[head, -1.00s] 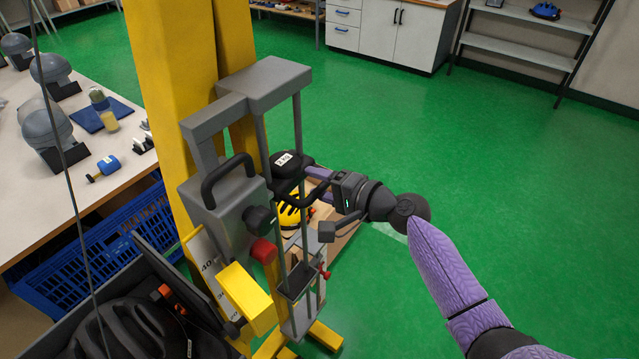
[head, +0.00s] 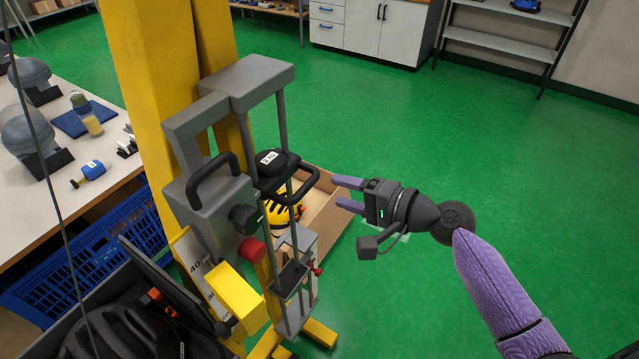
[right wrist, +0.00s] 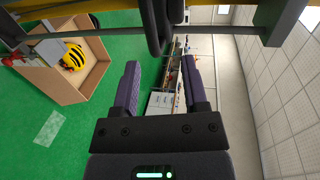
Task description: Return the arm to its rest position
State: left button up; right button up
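My right gripper (head: 348,193) is open and empty, to the right of the drop tower (head: 230,95). Its two purple fingers point left toward the tower and are apart from it. In the right wrist view the open fingers (right wrist: 160,85) have nothing between them. A black weight with a handle and a white label (head: 272,165) sits in the tower's grey frame, above a yellow and black helmet (head: 281,213). My left gripper is not in view.
A cardboard box (head: 330,215) stands on the floor behind the tower; it also shows in the right wrist view (right wrist: 88,88). A table with grey headforms (head: 28,132) is at left, above a blue crate (head: 110,238). Green floor at right is free.

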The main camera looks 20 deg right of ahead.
jog(key=shift+v, duration=0.85)
jog(key=shift+f, duration=0.1)
jog(key=s+d+f+n+g+h+b, duration=0.1)
jog(key=s+f+g+h+b, duration=0.15)
jog(key=f, duration=0.85)
jog(key=s+d+f+g+h+b, duration=0.15)
jog(key=s+f, duration=0.25)
jog(key=f, duration=0.8)
jog(key=s+d+f+n+g+h+b, duration=0.1)
jog(key=s+f+h+b, duration=0.25)
jog(key=f, duration=0.75)
jog(key=s+a+f+n+g+b, duration=0.1)
jog(key=s+f+n+g, duration=0.1)
jog(key=s+f, duration=0.4)
jog(key=s+a+f+n+g+h+b, duration=0.1)
jog(key=s+f+n, duration=0.4)
jog(key=s, duration=0.6)
jog(key=s+a+f+n+g+h+b, duration=0.1)
jog(key=s+a+f+n+g+b, duration=0.1)
jog(key=s+f, duration=0.5)
jog(key=shift+s+a+n+g, duration=0.4)
jog(key=shift+s+n+g, duration=0.4)
jog(key=shift+s+n, duration=0.35)
